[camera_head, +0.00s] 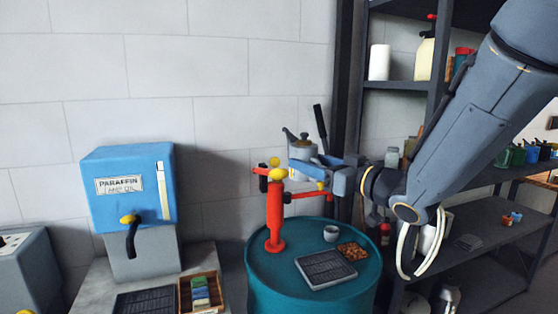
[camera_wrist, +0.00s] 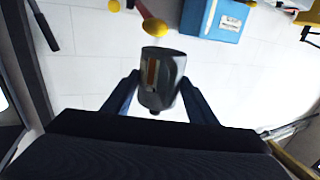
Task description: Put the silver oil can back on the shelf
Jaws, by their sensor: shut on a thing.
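The silver oil can (camera_head: 303,150) is in my gripper (camera_head: 308,168), held in the air above the teal drum, left of the shelving. In the wrist view, the can (camera_wrist: 162,78) sits between the two blue fingers of my gripper (camera_wrist: 159,98), which close on it from both sides. A spout shows at its upper left in the head view. The dark shelf (camera_head: 395,85) stands at the right, with several boards. My arm hides part of its middle.
A red hand pump (camera_head: 275,215) with yellow knobs stands on the teal drum (camera_head: 270,285), close below the can. A grey grate (camera_head: 326,269) and a small cup (camera_head: 331,233) are also on the drum. A blue paraffin dispenser (camera_head: 130,185) is at left. Upper shelf boards hold bottles.

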